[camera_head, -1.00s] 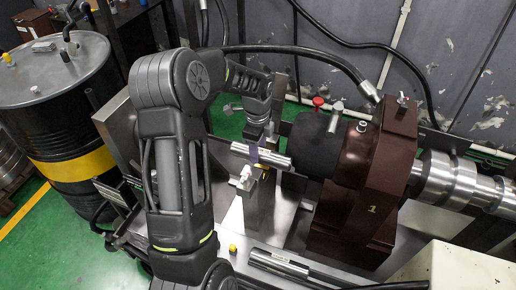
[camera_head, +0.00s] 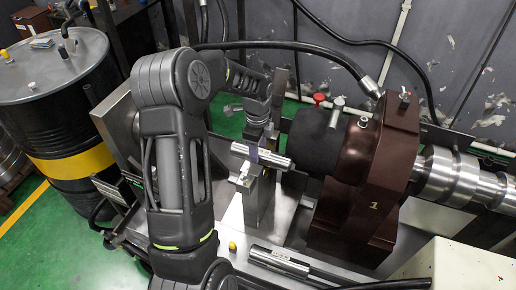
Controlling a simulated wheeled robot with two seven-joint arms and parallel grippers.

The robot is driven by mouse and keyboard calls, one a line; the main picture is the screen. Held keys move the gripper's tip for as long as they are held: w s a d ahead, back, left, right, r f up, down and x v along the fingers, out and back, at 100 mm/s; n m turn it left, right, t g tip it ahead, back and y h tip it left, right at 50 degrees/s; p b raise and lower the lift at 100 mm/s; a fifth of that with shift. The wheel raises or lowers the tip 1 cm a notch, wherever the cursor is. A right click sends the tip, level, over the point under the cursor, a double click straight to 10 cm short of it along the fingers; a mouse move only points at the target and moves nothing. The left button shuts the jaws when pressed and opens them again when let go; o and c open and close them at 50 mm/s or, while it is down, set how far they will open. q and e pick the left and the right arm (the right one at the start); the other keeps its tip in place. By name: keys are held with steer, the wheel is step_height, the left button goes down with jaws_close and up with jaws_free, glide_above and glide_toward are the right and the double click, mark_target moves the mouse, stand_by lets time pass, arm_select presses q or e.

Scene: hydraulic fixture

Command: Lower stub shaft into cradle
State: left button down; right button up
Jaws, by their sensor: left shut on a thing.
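The stub shaft (camera_head: 276,160) is a short silver cylinder with a purple-grey band near its middle. My left gripper (camera_head: 254,152) is shut on it at that band, with the fingers coming down from the wrist above. The shaft lies nearly level, tilted slightly down to the right. The cradle (camera_head: 243,183) shows as pale blocks on top of a grey metal post (camera_head: 260,208), just under the shaft. I cannot tell whether the shaft touches the cradle. My right gripper is not in view.
A dark red housing (camera_head: 365,185) with a black cylinder (camera_head: 318,145) stands close to the shaft's right end. Another silver rod (camera_head: 278,261) lies on the bench in front. A black and yellow drum (camera_head: 62,110) stands at left. A black hose (camera_head: 290,47) arches behind.

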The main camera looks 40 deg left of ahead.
arm_select(q)
steer(key=shift+f+b, duration=0.4)
steer(key=shift+f, duration=0.25)
steer(key=c, duration=0.6)
jaws_free()
steer(key=shift+c, duration=0.2)
step_height(320, 180, up, 8)
steer(key=shift+s+f+b, duration=0.1)
steer(key=shift+b, duration=0.4)
